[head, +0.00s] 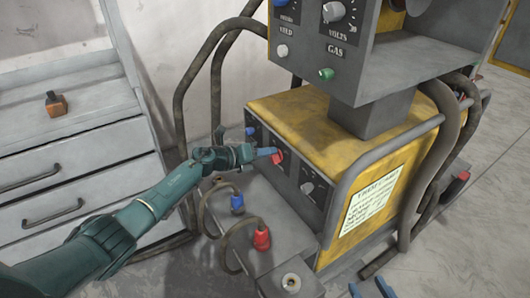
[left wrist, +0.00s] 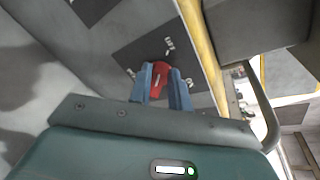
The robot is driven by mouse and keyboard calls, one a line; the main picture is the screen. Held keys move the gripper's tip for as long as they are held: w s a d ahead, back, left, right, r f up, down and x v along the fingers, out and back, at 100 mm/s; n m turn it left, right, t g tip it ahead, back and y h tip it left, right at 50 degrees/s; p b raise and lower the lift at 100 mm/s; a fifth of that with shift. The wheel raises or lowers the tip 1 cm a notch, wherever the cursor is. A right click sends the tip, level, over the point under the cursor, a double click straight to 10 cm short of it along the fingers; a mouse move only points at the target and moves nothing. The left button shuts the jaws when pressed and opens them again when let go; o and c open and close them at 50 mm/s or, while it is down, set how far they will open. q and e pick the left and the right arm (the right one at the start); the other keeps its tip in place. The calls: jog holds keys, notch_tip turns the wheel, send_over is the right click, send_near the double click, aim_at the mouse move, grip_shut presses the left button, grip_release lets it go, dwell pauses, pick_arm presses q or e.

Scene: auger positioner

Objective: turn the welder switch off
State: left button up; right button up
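The welder (head: 318,132) is a yellow box with a dark front panel. Its red rotary switch (head: 278,157) sits at the upper part of that panel. In the left wrist view the red switch (left wrist: 161,70) stands on a dark plate with small white labels, too blurred to read fully. My left gripper (head: 268,153) is at the switch. In the left wrist view its blue fingers (left wrist: 162,84) lie close on both sides of the red knob and appear shut on it. My right gripper (head: 371,289) shows only its blue fingertips at the bottom edge, apart and empty.
A grey control box (head: 385,60) overhangs the welder. A grey tube rail (head: 385,150) runs round its corner. Blue (head: 237,203) and red (head: 262,238) cable plugs stand below the panel, with looping cables. A grey drawer cabinet (head: 75,150) is at left.

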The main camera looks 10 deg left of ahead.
pick_arm(q)
jog(key=o, duration=0.4)
